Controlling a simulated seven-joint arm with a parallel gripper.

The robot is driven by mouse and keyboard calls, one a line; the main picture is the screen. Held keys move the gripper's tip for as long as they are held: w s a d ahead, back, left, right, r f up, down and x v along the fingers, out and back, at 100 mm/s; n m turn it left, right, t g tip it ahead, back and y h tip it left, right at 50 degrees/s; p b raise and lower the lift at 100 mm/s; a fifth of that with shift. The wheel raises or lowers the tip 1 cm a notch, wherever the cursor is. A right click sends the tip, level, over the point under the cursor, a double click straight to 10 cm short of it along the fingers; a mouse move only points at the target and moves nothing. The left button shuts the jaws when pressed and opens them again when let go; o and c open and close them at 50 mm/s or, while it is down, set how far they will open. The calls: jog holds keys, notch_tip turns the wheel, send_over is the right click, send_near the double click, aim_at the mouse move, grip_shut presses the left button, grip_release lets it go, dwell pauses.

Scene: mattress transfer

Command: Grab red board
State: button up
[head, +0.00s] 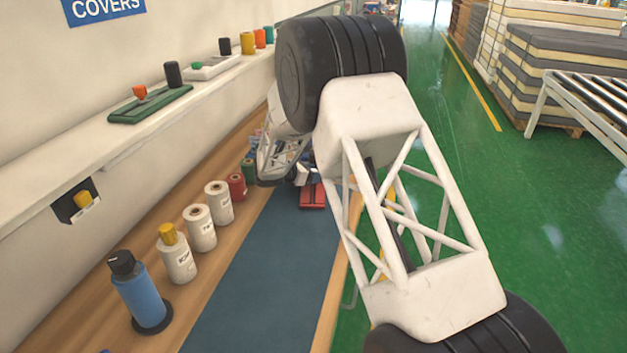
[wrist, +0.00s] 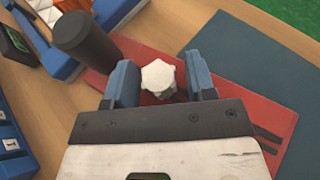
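The red board (wrist: 250,112) lies flat on the worktop in the wrist view, partly over a blue-grey mat. It also shows as a small red patch in the head view (head: 312,198), mostly behind my arm. A pale faceted knob (wrist: 158,75) stands up over the board. My gripper (wrist: 160,82) has its two blue fingers apart, one on each side of the knob. A gap shows at the right finger; the left finger is very close to the knob, and contact there cannot be told. The knob's lower part is mostly hidden.
A dark cylinder (wrist: 85,40) stands beside the left finger. Blue trays or boxes lie at the left in the wrist view. Thread spools (head: 200,228) and a blue bottle (head: 140,292) line the wall side. The mat (head: 262,290) is clear in front.

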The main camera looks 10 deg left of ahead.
grip_shut()
jog(key=shift+r, duration=0.1)
notch_tip(320, 180, up, 18)
dwell(0.9)
dwell(0.6)
